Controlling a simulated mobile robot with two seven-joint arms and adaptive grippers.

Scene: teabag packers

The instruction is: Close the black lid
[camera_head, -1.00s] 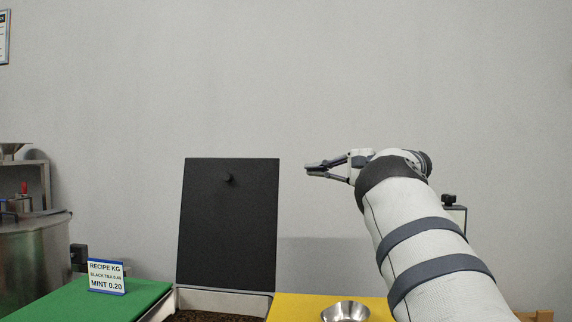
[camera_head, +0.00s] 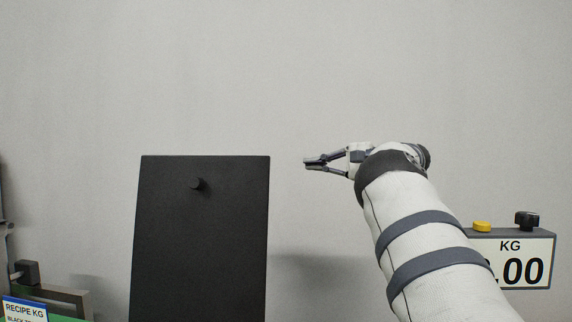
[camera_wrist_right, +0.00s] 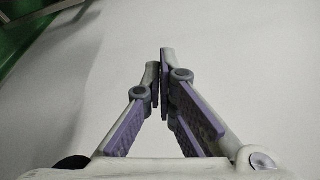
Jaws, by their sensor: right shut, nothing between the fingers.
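The black lid (camera_head: 200,245) stands upright in the head view, left of centre, with a small round black knob (camera_head: 197,184) near its top. Its lower edge is cut off by the frame. My right gripper (camera_head: 306,163) is to the right of the lid, near the height of its top edge, pointing left and apart from it. Its fingers are shut and empty. In the right wrist view the same fingers (camera_wrist_right: 162,70) meet at the tips, and the lid does not show. My left gripper is not in view.
A scale display (camera_head: 512,260) reading KG stands at the right, partly behind my right arm. A recipe sign (camera_head: 25,310) stands at the lower left. A plain grey wall fills the background. The space between the lid and my right gripper is clear.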

